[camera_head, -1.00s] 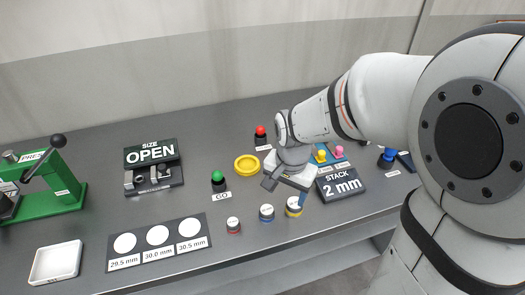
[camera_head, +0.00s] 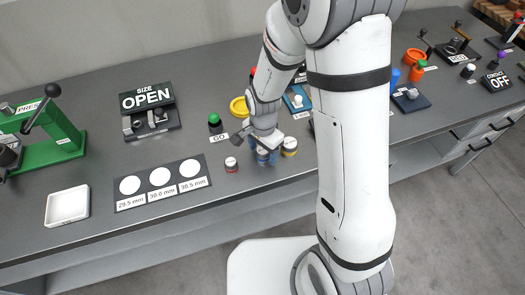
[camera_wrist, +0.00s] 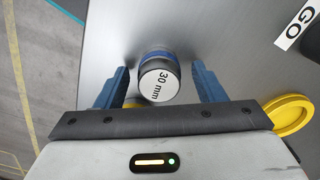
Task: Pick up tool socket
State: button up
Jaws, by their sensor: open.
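A short cylindrical socket with a blue band and a white top marked "30 mm" (camera_wrist: 158,82) stands between my gripper's blue fingers in the wrist view. My gripper (camera_wrist: 160,70) is open, with one finger on each side of the socket and a visible gap to each. In the head view my gripper (camera_head: 266,156) is down near the bench's front edge and mostly hides this socket. A red-banded socket (camera_head: 231,164) stands to its left. A yellow-banded socket (camera_head: 289,147) stands close to its right.
A yellow round dish (camera_wrist: 290,114) and the GO label (camera_wrist: 294,25) lie near my gripper. A mat with white circles (camera_head: 160,184), a white tray (camera_head: 67,206), the OPEN size gauge (camera_head: 148,110) and a green press (camera_head: 52,140) are to the left.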

jog(key=shift+f, duration=0.35)
jog(key=c, duration=1.1)
jog(key=shift+c, duration=0.2)
